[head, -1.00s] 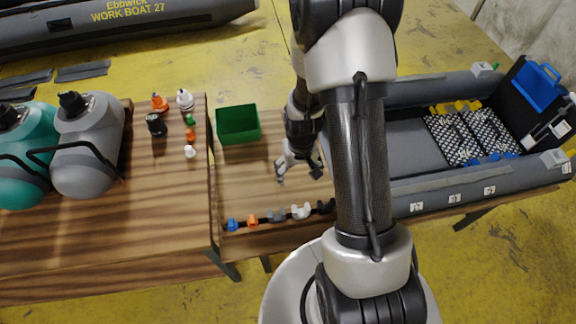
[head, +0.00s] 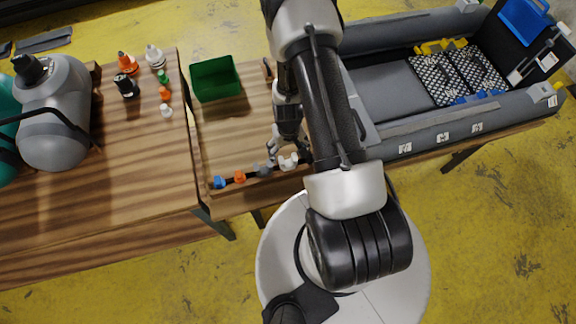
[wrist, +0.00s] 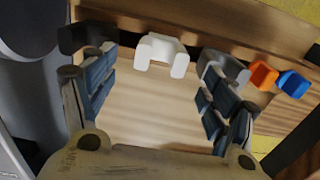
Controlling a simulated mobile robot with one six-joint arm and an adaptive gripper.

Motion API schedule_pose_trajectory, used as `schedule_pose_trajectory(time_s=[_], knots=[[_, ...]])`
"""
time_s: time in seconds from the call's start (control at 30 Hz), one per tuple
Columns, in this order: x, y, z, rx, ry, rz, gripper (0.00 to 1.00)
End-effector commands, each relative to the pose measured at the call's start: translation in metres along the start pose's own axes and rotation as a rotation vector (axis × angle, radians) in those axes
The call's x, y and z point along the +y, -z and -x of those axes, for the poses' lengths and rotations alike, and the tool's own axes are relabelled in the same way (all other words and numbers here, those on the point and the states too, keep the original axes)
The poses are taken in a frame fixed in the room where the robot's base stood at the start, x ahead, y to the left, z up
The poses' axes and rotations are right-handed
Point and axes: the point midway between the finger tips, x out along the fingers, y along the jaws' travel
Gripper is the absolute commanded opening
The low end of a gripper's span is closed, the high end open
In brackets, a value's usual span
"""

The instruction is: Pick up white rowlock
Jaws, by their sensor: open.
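The white rowlock (head: 288,161) stands in a row of rowlocks along the front edge of the wooden table. In the wrist view the white rowlock (wrist: 162,52) is U-shaped and lies ahead of my fingertips, midway between them. My gripper (head: 287,150) is just above and behind the row in the head view, pointing down at it. In the wrist view my gripper (wrist: 157,82) is open and empty, with the two fingers spread apart. The fingers do not visibly touch the white rowlock.
A black rowlock (wrist: 88,38) and a grey rowlock (wrist: 222,68) flank the white one closely. Orange (wrist: 263,75) and blue (wrist: 293,83) rowlocks are farther right. A green box (head: 215,80) stands at the table's back left. A grey boat (head: 390,85) lies right of my arm.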

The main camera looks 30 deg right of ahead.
Motion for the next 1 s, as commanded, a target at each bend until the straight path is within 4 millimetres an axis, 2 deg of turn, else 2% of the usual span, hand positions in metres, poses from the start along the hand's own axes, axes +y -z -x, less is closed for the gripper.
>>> schedule_pose_trajectory(time_s=[0.27,0.7,0.97,1.0], knots=[[0.000,0.000,-0.011,0.000,0.000,0.001,0.78],[-0.001,-0.003,-0.058,-0.002,-0.001,0.001,0.78],[-0.001,-0.002,-0.057,-0.001,-0.001,0.001,0.78],[-0.001,-0.002,-0.057,-0.001,-0.001,0.001,0.76]])
